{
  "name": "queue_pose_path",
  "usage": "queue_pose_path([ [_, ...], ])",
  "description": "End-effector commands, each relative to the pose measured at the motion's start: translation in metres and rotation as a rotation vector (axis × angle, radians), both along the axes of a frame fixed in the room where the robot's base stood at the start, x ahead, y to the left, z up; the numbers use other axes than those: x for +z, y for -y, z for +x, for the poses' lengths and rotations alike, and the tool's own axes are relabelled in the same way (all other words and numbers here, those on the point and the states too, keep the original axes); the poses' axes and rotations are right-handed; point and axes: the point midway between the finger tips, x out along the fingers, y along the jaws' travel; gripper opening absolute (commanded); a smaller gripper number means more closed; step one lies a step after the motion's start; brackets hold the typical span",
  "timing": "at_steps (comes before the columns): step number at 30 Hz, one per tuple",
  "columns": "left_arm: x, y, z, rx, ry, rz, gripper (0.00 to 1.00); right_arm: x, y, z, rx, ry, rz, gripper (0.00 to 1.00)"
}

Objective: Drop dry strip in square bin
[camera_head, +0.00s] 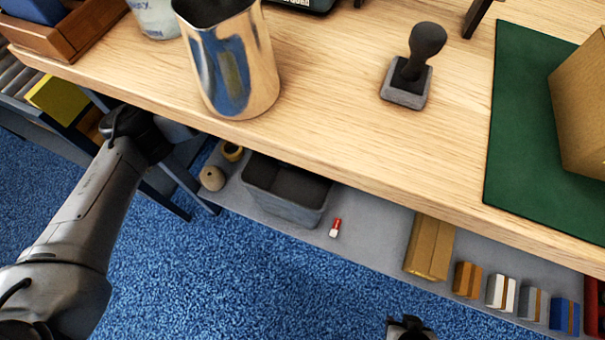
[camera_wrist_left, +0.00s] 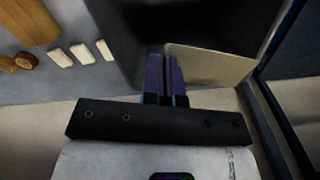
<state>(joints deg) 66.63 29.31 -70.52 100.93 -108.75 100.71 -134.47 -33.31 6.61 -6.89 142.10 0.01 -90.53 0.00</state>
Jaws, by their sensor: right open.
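The grey square bin (camera_head: 285,192) stands on the low shelf under the table edge; its inside is dark and I see nothing in it. I cannot identify the dry strip for certain. My left arm reaches under the table at the left, and its fingertips are hidden in the head view. In the left wrist view, the dark purple fingers of my left gripper (camera_wrist_left: 166,75) are close together. A pale flat panel (camera_wrist_left: 215,66) shows right beside them; I cannot tell whether they touch it. My right gripper (camera_head: 408,328) is open at the bottom edge, over the blue carpet.
The table holds a metal jug (camera_head: 232,65), a stamp (camera_head: 408,80) and a green mat (camera_head: 520,130) with a carton (camera_head: 582,105). The shelf holds a small red-and-white item (camera_head: 335,228), a long cardboard box (camera_head: 429,248) and several banded blocks (camera_head: 500,293). The table edge overhangs the shelf.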

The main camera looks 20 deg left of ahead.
Motion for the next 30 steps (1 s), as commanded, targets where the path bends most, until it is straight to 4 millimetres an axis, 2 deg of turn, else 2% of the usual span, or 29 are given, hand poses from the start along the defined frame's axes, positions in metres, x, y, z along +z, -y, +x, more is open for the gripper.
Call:
queue_pose_path([
  [12, -0.042, 0.0, 0.0, 0.0, -0.001, 0.001, 0.0, -0.019, 0.0, 0.0, 0.0, 0.0, 0.0, 0.43],
  [23, -0.047, 0.0, 0.0, 0.0, -0.001, 0.001, 0.0, -0.02, 0.003, 0.0, 0.006, 0.0, -0.009, 0.43],
  [30, -0.047, 0.0, 0.0, 0.0, 0.0, 0.001, 0.22, -0.02, 0.003, 0.0, 0.006, 0.0, -0.009, 0.43],
])
